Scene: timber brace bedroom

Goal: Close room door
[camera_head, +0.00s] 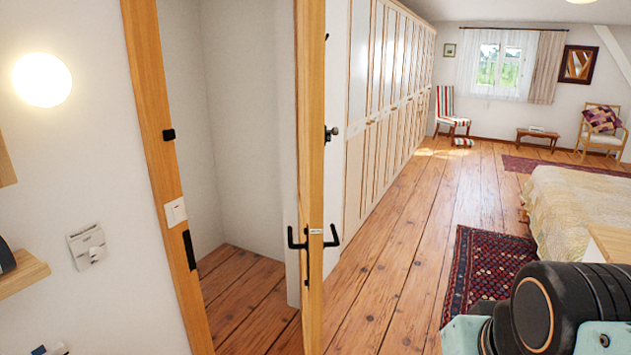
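The room door (312,170) is a wooden door seen nearly edge-on, standing open into the room. It has black lever handles (331,237) on both faces and a small black knob above them. The door frame (160,150) is the timber post to the left, with a dark strike plate (189,250). A gap shows between post and door, with white walls and plank floor beyond. Part of my arm shows at the bottom right, apart from the door. My gripper is not in view.
A long wardrobe (385,95) runs along the wall behind the door. A bed (580,205) and a patterned rug (488,265) lie to the right. Plank floor (400,260) is clear between door and rug. A small shelf (22,275) juts out at the left.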

